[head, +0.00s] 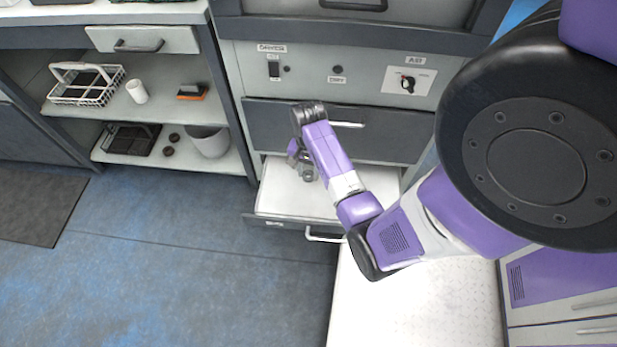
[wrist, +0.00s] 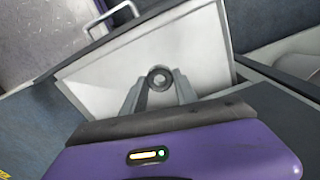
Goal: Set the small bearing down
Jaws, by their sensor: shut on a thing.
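The small bearing (wrist: 160,78) is a dark ring with a light centre, seen in the wrist view between the tips of my gripper (wrist: 160,90). My gripper is shut on it. In the head view my gripper (head: 307,176) is over the open drawer (head: 277,200), which has a pale, bare floor. The wrist view also shows the drawer floor (wrist: 205,50) behind the bearing. I cannot tell whether the bearing touches the drawer floor.
The drawer's front with its handle (head: 325,237) sticks out into the room. A closed drawer (head: 400,138) is above it. Most of the open drawer is free.

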